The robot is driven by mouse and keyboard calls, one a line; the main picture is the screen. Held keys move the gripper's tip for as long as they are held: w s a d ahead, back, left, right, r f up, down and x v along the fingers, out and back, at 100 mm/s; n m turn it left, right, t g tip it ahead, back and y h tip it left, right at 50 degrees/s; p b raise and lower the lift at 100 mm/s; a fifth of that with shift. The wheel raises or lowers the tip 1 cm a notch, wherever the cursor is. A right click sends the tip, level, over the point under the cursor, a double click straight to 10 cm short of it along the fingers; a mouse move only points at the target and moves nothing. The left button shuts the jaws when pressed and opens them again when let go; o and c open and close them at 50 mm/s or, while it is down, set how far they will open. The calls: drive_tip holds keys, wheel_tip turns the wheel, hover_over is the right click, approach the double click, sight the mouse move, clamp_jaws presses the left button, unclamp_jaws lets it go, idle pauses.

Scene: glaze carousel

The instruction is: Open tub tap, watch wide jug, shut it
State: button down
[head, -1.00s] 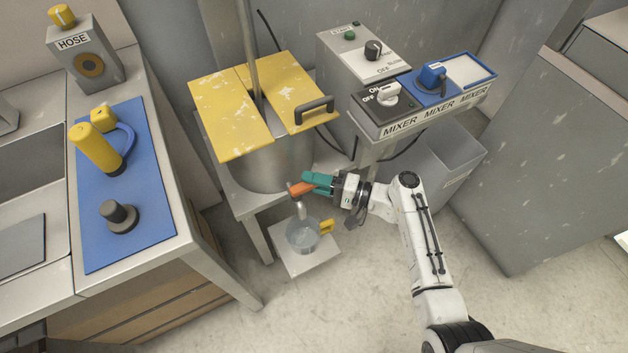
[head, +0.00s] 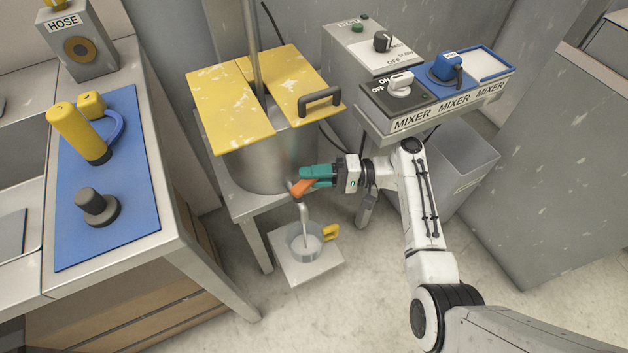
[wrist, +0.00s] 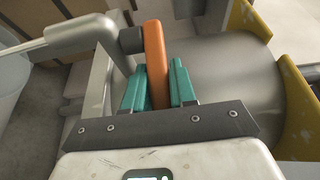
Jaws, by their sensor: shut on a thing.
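My gripper (head: 309,180) is shut on the orange tap handle (head: 299,189) at the front of the steel tub (head: 262,165). In the wrist view the orange handle (wrist: 156,62) stands between my teal fingers (wrist: 158,85). A pale stream runs from the grey spout (wrist: 75,38) and shows in the head view (head: 306,225) falling into the wide jug (head: 294,245). The jug has a yellow handle (head: 331,232) and stands on a pale board below the tap. Pale liquid shows inside it; its exact level is hard to tell.
Yellow lids (head: 228,108) cover the tub. A mixer panel (head: 405,95) with switches stands to the right, above a grey bin (head: 465,170). A counter with a blue mat (head: 115,215) and a hose box (head: 78,50) is at left. The floor in front is clear.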

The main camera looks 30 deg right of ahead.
drive_tip(key=c, duration=1)
unclamp_jaws()
drive_tip(key=v, duration=1)
drive_tip(key=shift+s+d, duration=0.15)
drive_tip(key=shift+d, duration=0.2)
drive_tip(key=shift+f, duration=0.15)
